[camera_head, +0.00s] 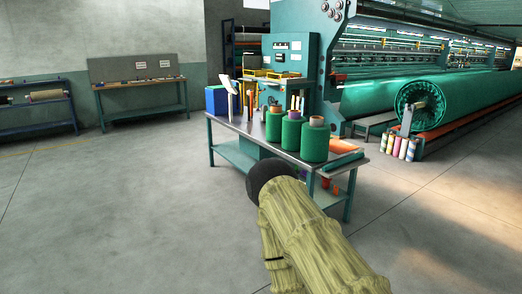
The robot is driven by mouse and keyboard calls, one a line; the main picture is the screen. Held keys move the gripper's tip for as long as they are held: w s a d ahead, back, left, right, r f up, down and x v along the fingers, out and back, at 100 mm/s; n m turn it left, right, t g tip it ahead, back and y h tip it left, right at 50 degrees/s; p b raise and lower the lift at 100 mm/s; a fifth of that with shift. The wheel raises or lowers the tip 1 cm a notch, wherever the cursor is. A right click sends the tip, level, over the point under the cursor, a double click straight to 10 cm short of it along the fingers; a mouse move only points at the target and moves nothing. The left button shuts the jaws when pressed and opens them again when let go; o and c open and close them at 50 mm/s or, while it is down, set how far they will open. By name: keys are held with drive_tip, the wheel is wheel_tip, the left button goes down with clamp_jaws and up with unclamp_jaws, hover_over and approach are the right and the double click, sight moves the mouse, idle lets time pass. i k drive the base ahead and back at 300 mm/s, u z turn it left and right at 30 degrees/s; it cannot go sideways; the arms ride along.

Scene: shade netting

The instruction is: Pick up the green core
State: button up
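Three green wound spools stand upright near the right end of a metal-topped workbench (232,131): a left one (273,126), a middle one (291,134) and a larger right one (314,143). I cannot tell which thing here is the green core. My arm, in a yellowish sleeve with a dark rounded joint, rises from the bottom right in front of the bench and hides part of its lower side. My gripper's fingers do not show.
A blue box (216,99) and upright tools stand on the bench's left part. A big netting machine (440,95) with a green roll fills the right. Colored rolls (401,148) stand before it. Another bench (140,88) is at the back left. The left floor is clear.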

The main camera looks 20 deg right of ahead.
sight(385, 137)
drive_tip(key=u, duration=0.3)
drive_tip(key=i, duration=2.25)
drive_tip(key=u, duration=0.2)
drive_tip(key=i, duration=3.25)
drive_tip(key=z, duration=0.6)
drive_tip(key=i, duration=1.7)
drive_tip(key=z, duration=1.4)
drive_tip(key=i, duration=1.7)
drive_tip(key=z, duration=0.6)
drive_tip(key=k, duration=0.5)
